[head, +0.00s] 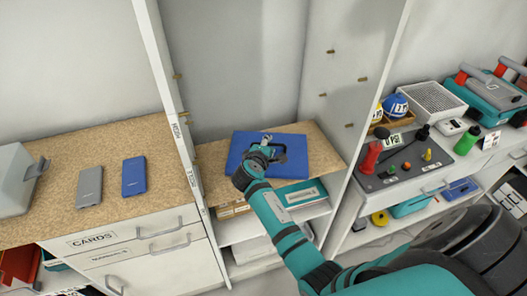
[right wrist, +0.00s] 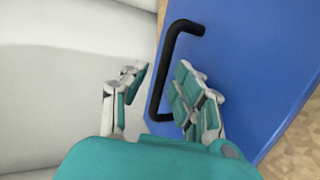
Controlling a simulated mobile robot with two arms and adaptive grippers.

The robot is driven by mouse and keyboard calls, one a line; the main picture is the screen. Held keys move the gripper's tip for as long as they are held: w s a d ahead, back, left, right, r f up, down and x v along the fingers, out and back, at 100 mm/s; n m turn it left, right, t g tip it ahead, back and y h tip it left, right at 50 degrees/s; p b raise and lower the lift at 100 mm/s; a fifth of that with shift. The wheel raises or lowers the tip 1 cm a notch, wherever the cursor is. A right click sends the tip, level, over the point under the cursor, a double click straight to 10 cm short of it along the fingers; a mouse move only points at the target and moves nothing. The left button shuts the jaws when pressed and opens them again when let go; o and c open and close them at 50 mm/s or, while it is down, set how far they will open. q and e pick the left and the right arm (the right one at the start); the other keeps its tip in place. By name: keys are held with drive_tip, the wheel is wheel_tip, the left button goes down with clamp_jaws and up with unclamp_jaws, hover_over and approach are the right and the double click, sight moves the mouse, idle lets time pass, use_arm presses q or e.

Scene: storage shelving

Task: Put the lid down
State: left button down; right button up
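The blue lid (head: 310,153) is a flat panel with a black handle. It lies on or just above the brown middle shelf (head: 217,178) in the head view; I cannot tell if it touches everywhere. In the right wrist view the lid (right wrist: 250,60) fills the right side. My right gripper (head: 265,148) is at the lid's handle (right wrist: 168,62). Its two fingers (right wrist: 160,85) stand apart on either side of the handle bar, with gaps visible, so it is open. The forearm hides part of the lid's front. My left gripper is not in view.
White upright panels (head: 167,80) bound the shelf on both sides. At left, a counter holds a grey slab (head: 89,187) and a small blue slab (head: 134,176). At right, a bench carries a grey tool board (head: 405,160) and a teal toolbox (head: 490,95). A teal box (head: 298,195) sits below.

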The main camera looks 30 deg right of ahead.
drive_tip(key=b+v, duration=0.1)
drive_tip(key=v, duration=1)
